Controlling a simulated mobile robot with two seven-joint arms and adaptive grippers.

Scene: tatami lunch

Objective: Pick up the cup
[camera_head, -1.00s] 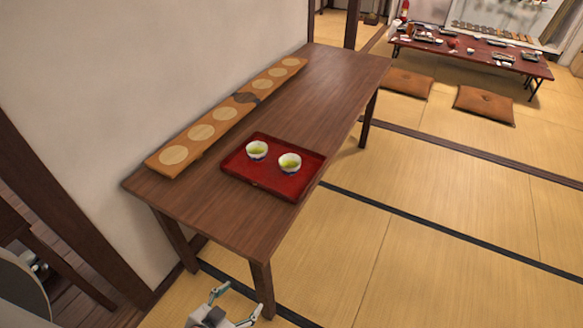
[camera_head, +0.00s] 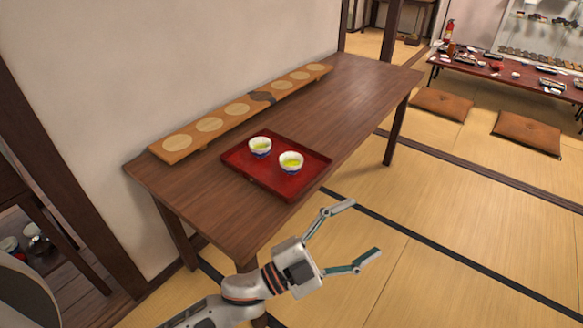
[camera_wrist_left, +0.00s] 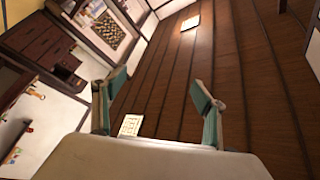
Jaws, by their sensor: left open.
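Two white cups with green tea stand upright on a red tray (camera_head: 240,173) in the head view. One cup (camera_head: 260,147) is at the left and the other cup (camera_head: 291,162) is to its right, a little nearer. The tray lies on a dark wooden table (camera_head: 222,214). My left gripper (camera_head: 366,232) is open and empty, in front of the table's near right edge and apart from the tray and cups. Its open fingers also show in the left wrist view (camera_wrist_left: 160,95), with nothing between them. My right gripper is not in view.
A long wooden board with pale discs (camera_head: 238,110) lies along the wall side of the table. Brown cushions (camera_head: 527,133) and a low set table (camera_head: 510,75) are at the back right.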

